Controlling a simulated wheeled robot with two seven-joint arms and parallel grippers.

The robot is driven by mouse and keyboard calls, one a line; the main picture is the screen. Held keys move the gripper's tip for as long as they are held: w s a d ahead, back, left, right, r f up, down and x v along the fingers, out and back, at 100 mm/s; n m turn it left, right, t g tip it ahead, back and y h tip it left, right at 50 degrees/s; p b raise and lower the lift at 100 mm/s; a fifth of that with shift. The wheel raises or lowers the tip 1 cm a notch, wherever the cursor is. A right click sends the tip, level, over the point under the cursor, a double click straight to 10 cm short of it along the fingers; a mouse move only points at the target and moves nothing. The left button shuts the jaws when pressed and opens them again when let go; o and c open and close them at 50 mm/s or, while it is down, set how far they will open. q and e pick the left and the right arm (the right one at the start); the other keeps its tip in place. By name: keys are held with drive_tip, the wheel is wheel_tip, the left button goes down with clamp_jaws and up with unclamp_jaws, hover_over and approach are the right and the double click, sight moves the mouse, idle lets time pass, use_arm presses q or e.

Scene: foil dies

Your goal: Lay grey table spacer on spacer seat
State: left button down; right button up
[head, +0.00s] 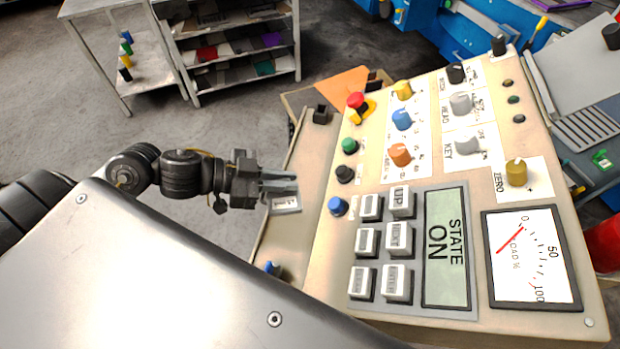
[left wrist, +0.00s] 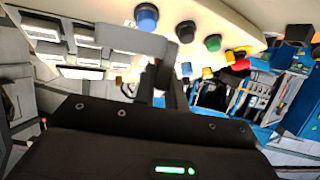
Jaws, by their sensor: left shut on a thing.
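My left gripper (head: 294,182) reaches in from the left over the left edge of the control console. Its fingers are shut on a small flat grey piece, which I take as the grey table spacer (head: 285,204). The spacer sticks out on the near side of the fingers and carries a pale marking. In the left wrist view the grey spacer (left wrist: 130,40) extends to the left from the dark fingers (left wrist: 163,80). The fingers hide part of it. I cannot make out the spacer seat in either view. My right gripper is not in view.
The sloping console (head: 325,165) carries knobs, keys (head: 366,242), a display (head: 447,245) and a dial (head: 530,260). A blue button (head: 337,206) lies just right of the gripper. A shelf unit (head: 235,45) and side table (head: 125,60) stand behind; floor is clear between.

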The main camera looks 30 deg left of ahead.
use_arm(q)
drive_tip(key=w+f+b, duration=0.2)
drive_tip(key=w+b, duration=0.1)
drive_tip(key=b, duration=0.1)
drive_tip(key=w+f+b, duration=0.3)
drive_tip(key=w, duration=0.1)
drive_tip(key=w+f+b, duration=0.3)
drive_tip(key=w+b, duration=0.1)
drive_tip(key=shift+w+a+b, duration=0.2)
drive_tip(key=shift+b, duration=0.15)
drive_tip(key=shift+w+f, duration=0.7)
drive_tip(key=shift+f, duration=1.6)
drive_tip(key=shift+f, duration=0.2)
drive_tip(key=c, duration=1.5)
unclamp_jaws()
drive_tip(key=shift+o, duration=0.2)
drive_tip(key=shift+r, duration=0.2)
